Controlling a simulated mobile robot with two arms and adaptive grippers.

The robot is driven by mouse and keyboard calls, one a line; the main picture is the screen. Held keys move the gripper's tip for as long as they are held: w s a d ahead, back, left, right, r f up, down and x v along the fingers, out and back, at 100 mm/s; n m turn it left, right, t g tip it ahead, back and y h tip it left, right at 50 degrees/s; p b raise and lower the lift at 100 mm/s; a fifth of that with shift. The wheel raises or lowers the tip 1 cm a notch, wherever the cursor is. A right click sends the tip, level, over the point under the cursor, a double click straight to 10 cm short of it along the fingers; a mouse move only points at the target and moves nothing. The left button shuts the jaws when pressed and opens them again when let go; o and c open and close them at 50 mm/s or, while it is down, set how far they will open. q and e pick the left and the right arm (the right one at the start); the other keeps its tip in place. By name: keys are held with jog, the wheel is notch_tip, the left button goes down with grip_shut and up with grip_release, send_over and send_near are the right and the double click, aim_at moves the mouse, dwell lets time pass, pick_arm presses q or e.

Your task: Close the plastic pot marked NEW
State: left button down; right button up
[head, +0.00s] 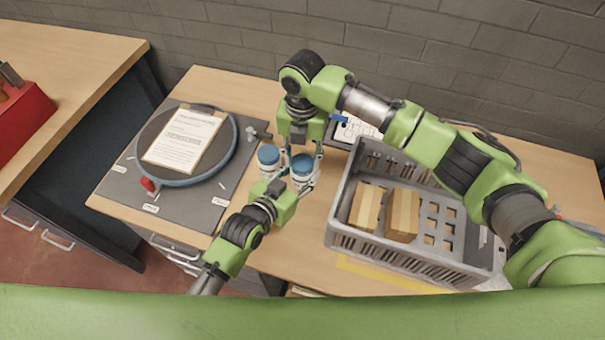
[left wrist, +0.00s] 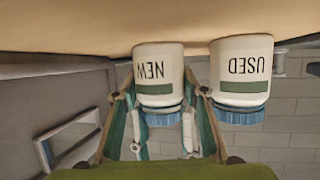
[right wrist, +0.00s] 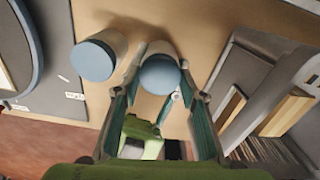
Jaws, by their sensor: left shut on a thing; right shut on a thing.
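The white NEW pot (left wrist: 155,72) wears a blue lid (head: 302,163) and stands upright on the table. It is the right-hand pot in the head view. My left gripper (head: 299,181) is shut on it from the near side; its fingers flank the body in the left wrist view. The lid sits on the pot; I cannot tell how tightly. The USED pot (left wrist: 240,65), also blue-lidded, stands just left (head: 269,158).
A grey crate (head: 345,238) with cardboard boxes stands close on the right. On the left, a dark mat (head: 112,180) bears a round plate with a clipboard (head: 185,138). A diagram sheet (head: 352,130) lies behind. The wooden table (head: 290,235) is bare in front.

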jog(key=m, duration=0.6)
jog(key=shift+m, duration=0.4)
jog(key=m, duration=0.8)
jog(key=shift+m, duration=0.3)
jog(key=m, duration=0.4)
jog(key=shift+f+m, duration=0.1)
jog(key=shift+m, duration=0.2)
jog(key=m, duration=0.7)
jog(key=shift+a, duration=0.1)
jog(key=m, duration=0.4)
jog(key=shift+m, duration=0.3)
jog(key=m, duration=0.9)
jog(key=shift+m, duration=0.4)
